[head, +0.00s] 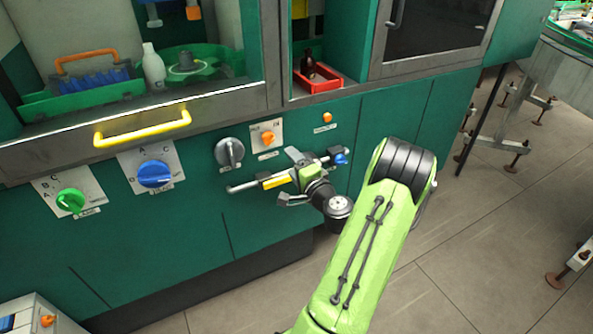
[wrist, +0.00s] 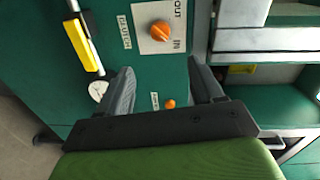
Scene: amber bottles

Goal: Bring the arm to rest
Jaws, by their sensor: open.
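My gripper (head: 287,178) is in front of the green cabinet's panel, with my green arm reaching up from the lower right. In the wrist view its two grey fingers (wrist: 162,75) are spread apart, with nothing between them but the panel behind. The rail with a yellow label (head: 276,181) runs close to my gripper in the head view. In the wrist view the rail's yellow part (wrist: 86,45) lies left of the left finger. I cannot tell whether anything touches.
An orange clutch knob (head: 268,137), grey dial (head: 229,152), blue dial (head: 154,173) and green dial (head: 70,200) stick out from the panel. A yellow handle (head: 142,129) is above. A red tray (head: 325,84) holds a dark bottle (head: 307,63). Floor at right is partly clear.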

